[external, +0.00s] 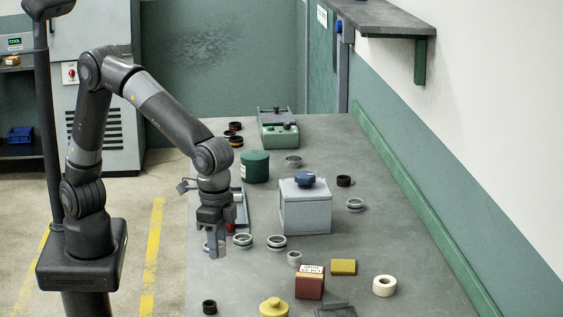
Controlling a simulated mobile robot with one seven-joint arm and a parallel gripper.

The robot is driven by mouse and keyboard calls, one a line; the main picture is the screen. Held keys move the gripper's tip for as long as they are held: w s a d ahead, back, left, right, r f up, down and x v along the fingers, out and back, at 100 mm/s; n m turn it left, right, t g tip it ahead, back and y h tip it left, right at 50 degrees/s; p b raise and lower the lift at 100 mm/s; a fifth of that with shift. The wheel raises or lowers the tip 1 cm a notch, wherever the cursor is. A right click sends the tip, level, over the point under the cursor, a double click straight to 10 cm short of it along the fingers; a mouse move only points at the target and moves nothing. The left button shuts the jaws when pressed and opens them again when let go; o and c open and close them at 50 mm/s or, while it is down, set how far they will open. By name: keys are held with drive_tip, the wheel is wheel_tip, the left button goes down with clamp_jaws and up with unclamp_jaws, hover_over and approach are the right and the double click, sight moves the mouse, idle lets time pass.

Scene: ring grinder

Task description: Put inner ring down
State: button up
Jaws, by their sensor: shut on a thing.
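My gripper (217,252) points down over the left edge area of the grey workbench (400,225). It is shut on a small pale metal ring, the inner ring (206,247), which shows only in part behind the fingers. Its exact height above the bench is hard to judge. Other metal rings stand near: one ring (242,241) just right of the gripper, another ring (276,243) further right, and a smaller ring (294,258) past that.
A grey box with a blue knob (305,207) and a green canister (255,167) stand behind. A red-brown box (309,283), yellow block (343,267), tape roll (384,286) and yellow knobbed piece (273,307) are in front. A black ring (209,307) lies front left.

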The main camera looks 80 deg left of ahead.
drive_tip(key=w+a+n, duration=0.1)
drive_tip(key=w, duration=0.5)
drive_tip(key=w+a+n, duration=0.1)
drive_tip(key=w+n, duration=0.1)
drive_tip(key=w, duration=0.4)
drive_tip(key=w+a+n, duration=0.1)
drive_tip(key=w, duration=0.6)
drive_tip(key=shift+a+n, duration=0.1)
drive_tip(key=shift+n, duration=0.2)
hover_over(332, 265)
drive_tip(key=f, duration=0.6)
drive_tip(key=shift+s+d+f, duration=0.15)
drive_tip(key=shift+d+f, duration=0.05)
drive_tip(key=shift+f, duration=0.15)
drive_tip(key=shift+a+f, duration=0.15)
drive_tip(key=shift+f, duration=1.95)
drive_tip(key=shift+f, duration=0.1)
drive_tip(key=o, duration=1.1)
